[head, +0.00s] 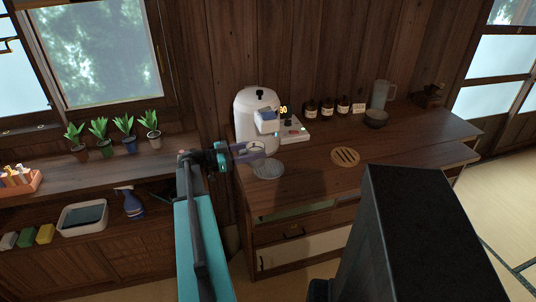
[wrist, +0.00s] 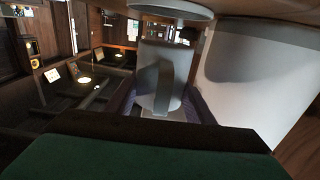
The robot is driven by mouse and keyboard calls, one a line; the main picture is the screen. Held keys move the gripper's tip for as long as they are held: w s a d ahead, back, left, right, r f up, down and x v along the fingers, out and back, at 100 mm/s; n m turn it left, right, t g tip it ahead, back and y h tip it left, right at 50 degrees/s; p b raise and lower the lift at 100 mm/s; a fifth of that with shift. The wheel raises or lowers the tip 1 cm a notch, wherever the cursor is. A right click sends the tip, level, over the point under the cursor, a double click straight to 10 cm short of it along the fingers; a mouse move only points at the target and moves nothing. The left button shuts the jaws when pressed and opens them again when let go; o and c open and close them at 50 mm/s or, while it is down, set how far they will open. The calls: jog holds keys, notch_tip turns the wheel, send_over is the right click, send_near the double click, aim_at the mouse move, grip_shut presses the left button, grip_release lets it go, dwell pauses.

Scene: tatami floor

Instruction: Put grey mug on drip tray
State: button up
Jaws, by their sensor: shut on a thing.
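The grey mug (head: 257,147) is between the fingers of my gripper (head: 246,151), in front of the white urn (head: 245,108). In the wrist view the mug (wrist: 152,62) is in the middle, its handle facing the camera, with my gripper (wrist: 160,110) shut on it. The round grey drip tray (head: 268,169) lies on the counter, just below and right of the mug in the head view. In the wrist view a pale disc, seemingly the tray (wrist: 172,8), shows at the top edge. A gap shows between it and the mug.
A small white machine (head: 292,131) stands right of the urn. A slatted wooden trivet (head: 345,157) lies to the right on the counter (head: 310,165). Several brown jars (head: 327,107), a pitcher (head: 380,95) and a bowl (head: 376,118) stand behind. The counter between tray and trivet is clear.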

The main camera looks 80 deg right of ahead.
jog(key=p+x, duration=0.1)
jog(key=x, duration=0.4)
jog(key=shift+s+r, duration=0.1)
jog(key=shift+f, duration=0.2)
jog(key=shift+d+f+p, duration=0.1)
jog(key=shift+f+p, duration=0.5)
jog(key=shift+f, duration=1)
jog(key=shift+f, duration=0.15)
jog(key=o, duration=1.3)
